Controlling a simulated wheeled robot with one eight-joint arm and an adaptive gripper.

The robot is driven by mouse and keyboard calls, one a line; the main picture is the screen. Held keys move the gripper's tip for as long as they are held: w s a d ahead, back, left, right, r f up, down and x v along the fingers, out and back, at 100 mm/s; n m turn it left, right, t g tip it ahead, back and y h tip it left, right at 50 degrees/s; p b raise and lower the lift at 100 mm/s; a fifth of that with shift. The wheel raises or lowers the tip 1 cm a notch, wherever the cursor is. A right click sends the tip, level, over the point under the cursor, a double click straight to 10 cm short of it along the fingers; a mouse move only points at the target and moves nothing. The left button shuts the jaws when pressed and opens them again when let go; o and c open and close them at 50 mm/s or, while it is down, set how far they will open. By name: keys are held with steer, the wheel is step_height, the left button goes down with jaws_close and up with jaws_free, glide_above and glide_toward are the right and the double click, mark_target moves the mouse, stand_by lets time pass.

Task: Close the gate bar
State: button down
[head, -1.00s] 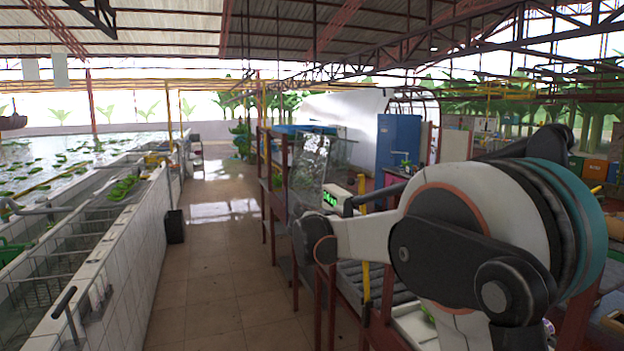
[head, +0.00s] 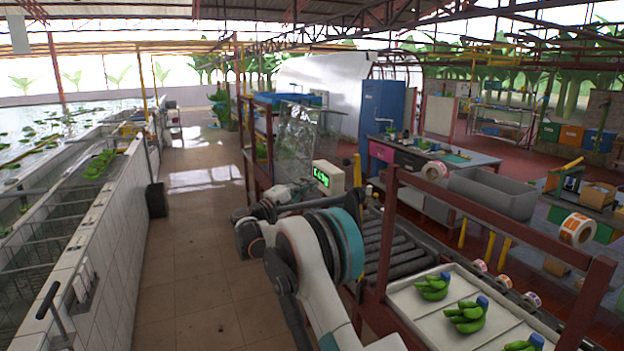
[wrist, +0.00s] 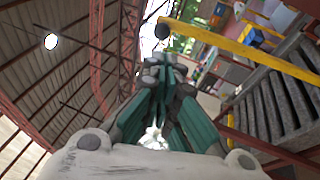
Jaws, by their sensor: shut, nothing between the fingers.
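The gate bar is a long yellow bar (wrist: 245,50) with a dark round knob at one end, in the upper right of the wrist view. In the head view, a short yellow upright piece (head: 357,168) shows just right of the green-lit display; it looks like the same bar, its lower part hidden. My gripper (wrist: 163,64) is shut and empty in the wrist view, its fingertips just below the knob end in the picture. I cannot tell whether they touch. In the head view my arm reaches toward the display, and the gripper is hard to make out.
A box with a green-lit display (head: 328,178) stands near my arm. A roller conveyor (head: 386,238) runs beside it, with a white tray (head: 408,316) of green bananas in front. A red frame (head: 490,222) stands above the tray. The tiled aisle (head: 195,250) at left is clear.

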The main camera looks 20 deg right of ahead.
steer(key=x, duration=1.2)
steer(key=shift+p, duration=0.45)
steer(key=shift+d+r, duration=0.1)
steer(key=shift+d, duration=0.05)
